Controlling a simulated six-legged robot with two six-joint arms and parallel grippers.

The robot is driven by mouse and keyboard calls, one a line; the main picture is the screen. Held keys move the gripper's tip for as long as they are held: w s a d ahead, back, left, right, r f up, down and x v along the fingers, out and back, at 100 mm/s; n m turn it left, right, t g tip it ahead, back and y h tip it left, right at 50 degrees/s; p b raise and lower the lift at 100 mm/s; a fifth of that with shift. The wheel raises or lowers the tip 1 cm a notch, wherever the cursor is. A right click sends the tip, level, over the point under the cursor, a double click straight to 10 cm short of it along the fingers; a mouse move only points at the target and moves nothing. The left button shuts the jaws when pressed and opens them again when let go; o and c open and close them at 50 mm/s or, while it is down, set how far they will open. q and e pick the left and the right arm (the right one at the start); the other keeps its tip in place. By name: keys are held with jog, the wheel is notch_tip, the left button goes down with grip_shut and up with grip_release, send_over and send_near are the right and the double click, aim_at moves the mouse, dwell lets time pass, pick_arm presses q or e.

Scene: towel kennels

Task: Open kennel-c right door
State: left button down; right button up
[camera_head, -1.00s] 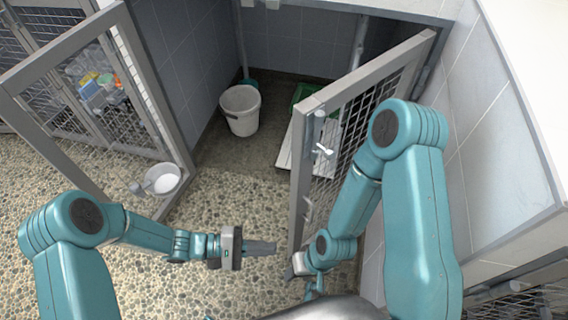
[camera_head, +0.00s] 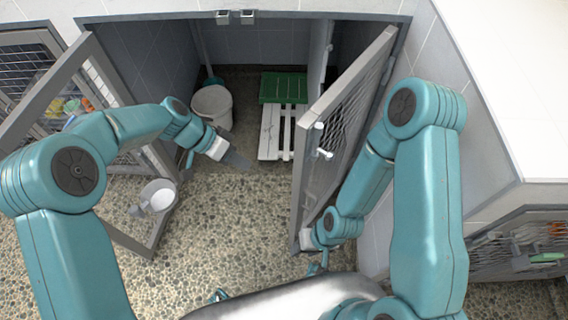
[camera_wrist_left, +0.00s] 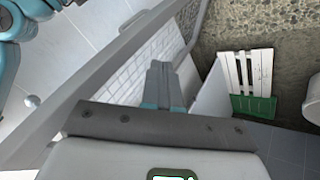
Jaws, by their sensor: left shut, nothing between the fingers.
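The kennel's right door (camera_head: 345,130), a grey frame with wire mesh, stands partly open, swung out towards me from the right side of the opening. A light latch handle (camera_head: 321,141) is on its front edge. My left gripper (camera_head: 240,162) is shut and empty, over the floor in front of the opening, left of the door and apart from it. Its closed fingers show in the left wrist view (camera_wrist_left: 160,78), with the door frame (camera_wrist_left: 120,48) crossing behind. My right gripper (camera_head: 308,240) is at the door's lower front edge; its fingers are hidden or too small to read.
The left door (camera_head: 80,75) stands open with a metal bowl (camera_head: 158,195) on it. Inside the kennel are a white bucket (camera_head: 212,105), a white slatted pallet (camera_head: 270,130) and a green mat (camera_head: 283,86). The pebbled floor (camera_head: 225,245) between the doors is clear.

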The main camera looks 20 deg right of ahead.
pick_arm(q)
notch_tip(320, 180, up, 5)
jog(key=d+p, duration=0.1)
jog(key=s+d+f, duration=0.4)
jog(key=d+f, duration=0.4)
jog(key=d, duration=0.1)
jog(key=shift+m+p, duration=0.3)
jog(key=shift+p, duration=0.05)
jog(key=shift+s, duration=0.2)
